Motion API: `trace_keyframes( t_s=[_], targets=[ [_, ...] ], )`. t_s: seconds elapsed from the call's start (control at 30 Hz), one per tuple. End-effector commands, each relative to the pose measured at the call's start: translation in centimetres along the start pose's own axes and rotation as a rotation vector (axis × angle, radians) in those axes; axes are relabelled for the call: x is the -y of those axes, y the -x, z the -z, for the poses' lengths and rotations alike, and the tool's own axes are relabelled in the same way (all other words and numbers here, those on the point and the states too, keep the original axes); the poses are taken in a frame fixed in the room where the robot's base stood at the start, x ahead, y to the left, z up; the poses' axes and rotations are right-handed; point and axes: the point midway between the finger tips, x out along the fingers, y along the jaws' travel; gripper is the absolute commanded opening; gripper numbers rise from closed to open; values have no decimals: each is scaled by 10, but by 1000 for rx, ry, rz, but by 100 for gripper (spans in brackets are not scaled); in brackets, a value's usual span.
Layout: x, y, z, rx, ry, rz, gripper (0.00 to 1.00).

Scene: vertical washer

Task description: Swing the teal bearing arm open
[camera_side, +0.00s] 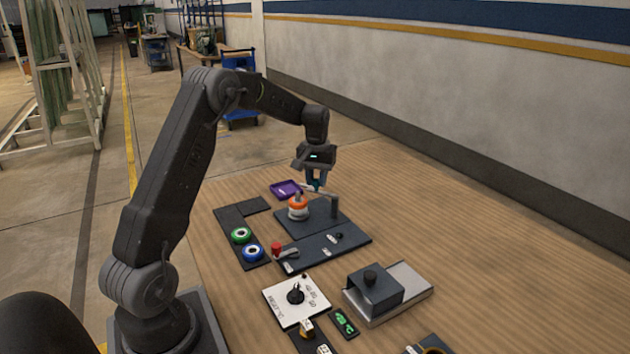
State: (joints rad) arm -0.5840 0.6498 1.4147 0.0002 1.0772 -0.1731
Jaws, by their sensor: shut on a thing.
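My gripper (316,186) points down above the far part of the dark washer plate (340,229). It is shut on the bearing arm, at a small teal part (323,178) between the fingers. A thin grey bar (322,191) runs from the fingers right to an upright dark post (335,206). The fingers hide much of the bearing arm, so its exact angle is hard to tell. An orange and white spool-like part (298,207) stands upright on the plate, just left of and below the gripper.
A purple tray (285,190) lies behind the spool. A dark strip at left bears a green ring (241,235) and a blue ring (253,252). A red knob (276,248) stands in front. A dial plate (297,297) and dark block (375,290) are nearer. The table's right side is clear.

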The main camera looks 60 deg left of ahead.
Motion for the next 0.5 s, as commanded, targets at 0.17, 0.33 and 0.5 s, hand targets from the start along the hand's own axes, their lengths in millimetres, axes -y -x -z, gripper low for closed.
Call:
trace_keyframes(
  t_s=[0.17, 0.33, 0.5],
  targets=[
    [-2, 0, 10, -1, -167, -1, 0],
    [-6, 1, 18, -1, -328, -1, 0],
    [-11, 1, 26, -1, -490, 0, 0]
  ],
)
